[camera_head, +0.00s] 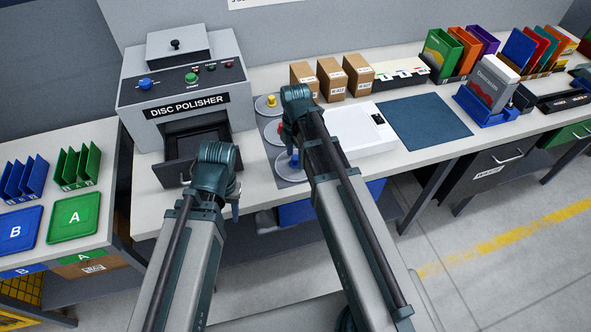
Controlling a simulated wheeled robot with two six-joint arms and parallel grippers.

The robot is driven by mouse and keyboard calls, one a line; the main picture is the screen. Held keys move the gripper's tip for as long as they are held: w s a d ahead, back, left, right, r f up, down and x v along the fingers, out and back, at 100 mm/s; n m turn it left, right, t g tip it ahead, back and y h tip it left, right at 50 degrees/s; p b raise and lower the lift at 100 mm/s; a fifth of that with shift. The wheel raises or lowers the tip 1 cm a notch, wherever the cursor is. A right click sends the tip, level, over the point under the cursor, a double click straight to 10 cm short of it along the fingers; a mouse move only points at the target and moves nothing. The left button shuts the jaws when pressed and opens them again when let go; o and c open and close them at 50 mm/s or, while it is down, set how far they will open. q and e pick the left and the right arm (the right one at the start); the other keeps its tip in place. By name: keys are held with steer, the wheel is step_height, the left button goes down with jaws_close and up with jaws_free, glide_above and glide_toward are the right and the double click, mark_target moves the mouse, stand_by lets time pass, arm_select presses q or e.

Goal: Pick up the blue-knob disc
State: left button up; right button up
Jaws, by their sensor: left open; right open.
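The blue-knob disc (283,175) is a grey disc with a blue knob. My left gripper (235,211) is open and empty, at the bench's front edge, left of the disc.
Behind stand the red-knob disc (271,132) and yellow-knob disc (266,105). The disc polisher (182,85) has an open drawer (180,165) at left. A white box (357,133) stands right of the discs. A dark blue mat (424,120) lies clear further right.

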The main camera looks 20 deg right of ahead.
steer(key=shift+c, duration=0.3)
jaws_close()
steer(key=shift+r, duration=0.1)
